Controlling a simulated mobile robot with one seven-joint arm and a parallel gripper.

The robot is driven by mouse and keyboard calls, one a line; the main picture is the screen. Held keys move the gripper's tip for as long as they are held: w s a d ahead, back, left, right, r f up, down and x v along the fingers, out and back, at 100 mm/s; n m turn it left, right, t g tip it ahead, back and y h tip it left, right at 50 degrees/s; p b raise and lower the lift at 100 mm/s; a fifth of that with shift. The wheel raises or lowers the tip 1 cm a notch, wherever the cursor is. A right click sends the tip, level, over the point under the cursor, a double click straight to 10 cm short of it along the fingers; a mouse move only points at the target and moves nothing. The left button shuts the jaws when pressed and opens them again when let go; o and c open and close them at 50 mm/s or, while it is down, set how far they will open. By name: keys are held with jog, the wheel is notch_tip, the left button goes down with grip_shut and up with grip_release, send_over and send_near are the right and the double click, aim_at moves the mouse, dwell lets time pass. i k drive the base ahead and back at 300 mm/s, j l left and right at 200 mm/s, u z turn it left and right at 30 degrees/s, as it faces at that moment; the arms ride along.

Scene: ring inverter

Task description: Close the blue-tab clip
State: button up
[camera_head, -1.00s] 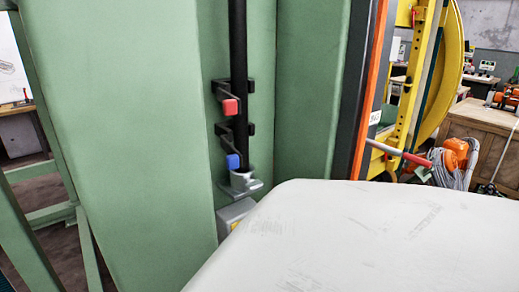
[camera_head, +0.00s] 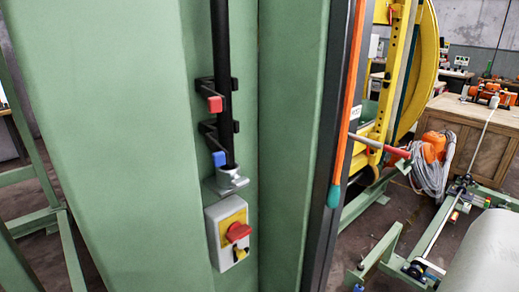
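The blue-tab clip (camera_head: 219,158) is a dark bracket with a blue tab on the green column, around or beside a vertical black pole (camera_head: 221,60). A similar clip with a red tab (camera_head: 215,104) sits above it. The pole's lower end stands in a grey metal cup holder (camera_head: 231,181) just below the blue tab. Whether the blue-tab clip's arm is swung open or latched, I cannot tell. My gripper is not in view. A pale rounded surface at the lower right looks like part of my own arm.
A grey switch box (camera_head: 228,240) with a red knob is mounted below the holder. An orange-edged dark panel (camera_head: 345,110) stands right of the column. A red-ended lever (camera_head: 380,146) juts out there. A wooden crate (camera_head: 465,140) and green floor frame (camera_head: 385,255) are farther right.

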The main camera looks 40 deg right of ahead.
aim_at(219, 157)
jog(key=j+z, duration=0.2)
jog(key=z, duration=0.25)
jog(key=k+j+z, duration=0.15)
jog(key=z, duration=0.3)
jog(key=k+l+u, duration=0.35)
jog(key=l, duration=0.25)
